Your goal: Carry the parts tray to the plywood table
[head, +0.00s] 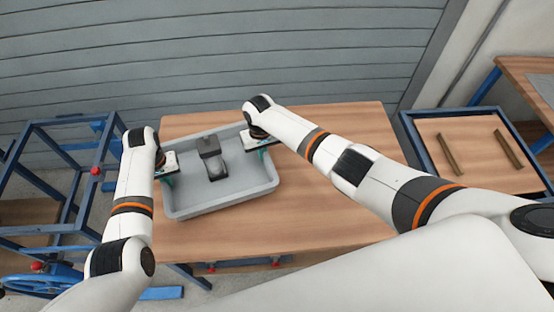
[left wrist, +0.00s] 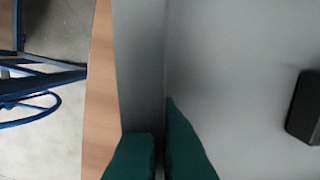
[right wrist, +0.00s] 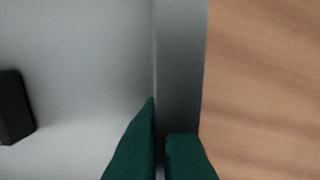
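The grey parts tray (head: 240,188) is over the left part of a wooden-topped table (head: 350,118) and looks level; I cannot tell if it touches the top. A dark grey part (head: 211,158) is inside it; dark pieces also show in both wrist views (left wrist: 304,108) (right wrist: 14,108). My left gripper (head: 168,180) is at the tray's left wall, and its green fingers (left wrist: 160,150) look closed on that wall. My right gripper (head: 262,153) is at the right wall, its green fingers (right wrist: 160,150) likewise closed on it. Which table is plywood is unclear.
A blue-framed stand (head: 428,140) with two brown bars on its wooden top is at the right. Another wooden table (head: 528,72) is at the far right. Blue metal frames (head: 75,190) stand at the left. A grey slatted wall (head: 220,55) is behind. The table's right part is clear.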

